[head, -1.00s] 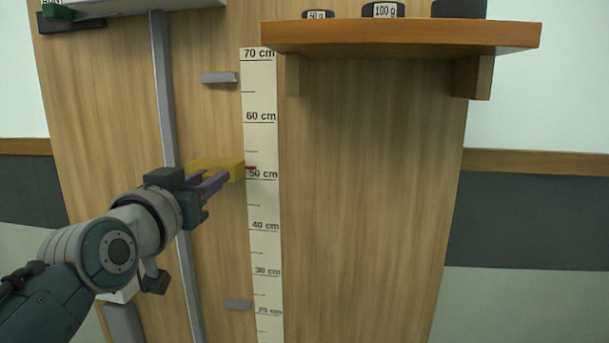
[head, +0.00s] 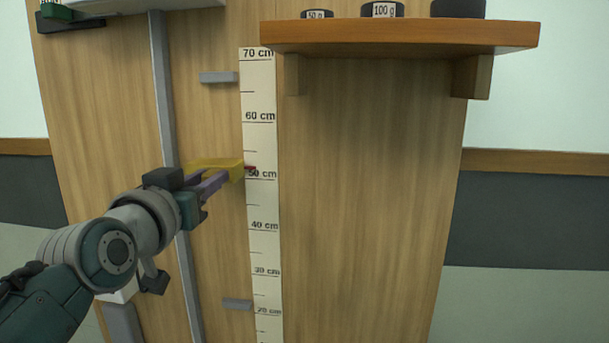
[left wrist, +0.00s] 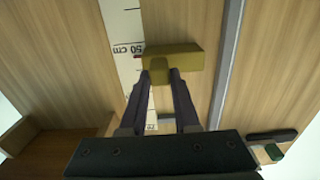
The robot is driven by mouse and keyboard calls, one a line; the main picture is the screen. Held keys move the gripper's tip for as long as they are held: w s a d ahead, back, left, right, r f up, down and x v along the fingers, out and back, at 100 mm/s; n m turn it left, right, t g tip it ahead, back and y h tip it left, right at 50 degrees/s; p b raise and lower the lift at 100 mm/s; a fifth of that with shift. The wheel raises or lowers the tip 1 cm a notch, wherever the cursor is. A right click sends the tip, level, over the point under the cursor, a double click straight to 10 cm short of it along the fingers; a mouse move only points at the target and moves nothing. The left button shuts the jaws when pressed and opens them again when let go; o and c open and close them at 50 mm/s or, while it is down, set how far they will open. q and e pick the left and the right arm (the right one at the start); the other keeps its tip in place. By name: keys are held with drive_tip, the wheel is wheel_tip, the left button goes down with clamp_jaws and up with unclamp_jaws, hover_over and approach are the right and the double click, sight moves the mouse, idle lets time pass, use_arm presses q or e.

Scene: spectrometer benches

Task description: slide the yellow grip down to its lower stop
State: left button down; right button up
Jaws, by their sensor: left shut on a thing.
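The yellow grip (head: 216,165) sits beside the scale, with its red pointer (head: 250,169) at about the 50 cm mark. My left gripper (head: 212,182) is shut on the yellow grip. In the left wrist view the two dark fingers (left wrist: 161,78) close on a small part of the yellow grip (left wrist: 182,60). The lower stop (head: 238,304) is a small grey bar between the 20 and 30 cm marks, well below the grip. The upper stop (head: 219,77) is a like bar near the top. My right gripper is in neither view.
The white scale strip (head: 262,200) runs down the wooden board, and a grey rail (head: 163,90) stands left of the grip. An orange-brown shelf (head: 400,37) with dark weights juts out at the upper right. The board between grip and lower stop looks clear.

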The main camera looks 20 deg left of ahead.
use_arm(q)
wheel_tip(320, 180, down, 28)
drive_tip(key=b, duration=2.2)
drive_tip(key=shift+b, duration=0.35)
drive_tip(key=c, duration=1)
unclamp_jaws()
drive_tip(key=o, duration=0.4)
drive_tip(key=shift+r, duration=0.15)
drive_tip(key=shift+c, duration=0.2)
drive_tip(key=v, duration=1)
drive_tip(key=shift+b, duration=0.4)
